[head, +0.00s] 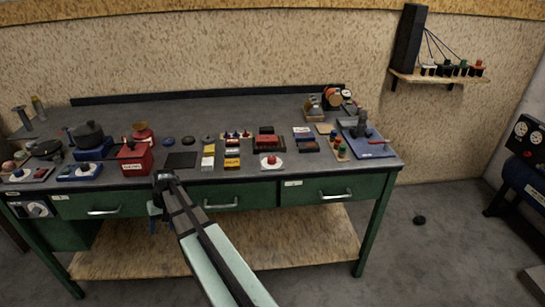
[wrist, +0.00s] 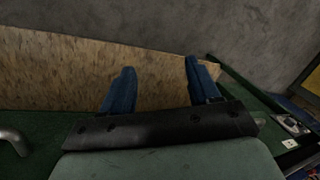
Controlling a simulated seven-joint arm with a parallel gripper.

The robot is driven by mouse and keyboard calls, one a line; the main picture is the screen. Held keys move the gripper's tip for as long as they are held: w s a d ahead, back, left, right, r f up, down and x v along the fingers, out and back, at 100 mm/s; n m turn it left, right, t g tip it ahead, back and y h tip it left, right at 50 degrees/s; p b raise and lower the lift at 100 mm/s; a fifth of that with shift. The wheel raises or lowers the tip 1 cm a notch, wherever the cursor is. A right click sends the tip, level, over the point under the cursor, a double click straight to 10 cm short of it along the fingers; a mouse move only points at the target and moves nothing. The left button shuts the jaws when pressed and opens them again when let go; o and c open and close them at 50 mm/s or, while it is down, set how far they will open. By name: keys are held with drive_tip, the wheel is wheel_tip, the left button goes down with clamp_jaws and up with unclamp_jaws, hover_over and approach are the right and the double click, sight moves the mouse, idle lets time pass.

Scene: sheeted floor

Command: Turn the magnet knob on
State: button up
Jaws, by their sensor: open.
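No label that reads as magnet is legible, so I cannot tell for certain which knob is the magnet's. A dark panel with a pale round dial or knob (head: 36,209) is on the bench front at the far left. Blue boxes with pale dials (head: 80,173) sit on the bench top at the left. My gripper (head: 153,222) hangs in front of the bench, below the drawer line, to the right of the dark panel. In the wrist view, my gripper (wrist: 160,66) is open, with two blue fingers apart and nothing between them. A small panel shows at that view's right edge, its details unclear.
The green workbench (head: 380,208) has drawers with protruding handles (head: 337,195). A plywood lower shelf (head: 310,240) lies beneath. Many small items crowd the bench top, including a red box (head: 135,158).

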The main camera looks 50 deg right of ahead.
drive_tip(key=w+d+r+t, duration=0.25)
drive_tip(key=d+r, duration=0.55)
drive_tip(key=r, duration=0.5)
wheel_tip(320, 180, up, 14)
drive_tip(key=m+h, duration=0.3)
drive_tip(key=h, duration=0.2)
hover_over(272, 158)
drive_tip(key=s+a, duration=0.3)
drive_tip(key=s, duration=0.2)
drive_tip(key=x, duration=1.3)
drive_tip(key=shift+w+d+f, duration=0.1)
drive_tip(key=shift+w+d, duration=0.15)
drive_tip(key=shift+d, duration=0.1)
drive_tip(key=shift+c, duration=0.4)
drive_tip(key=c, duration=1)
drive_tip(key=shift+o, duration=0.2)
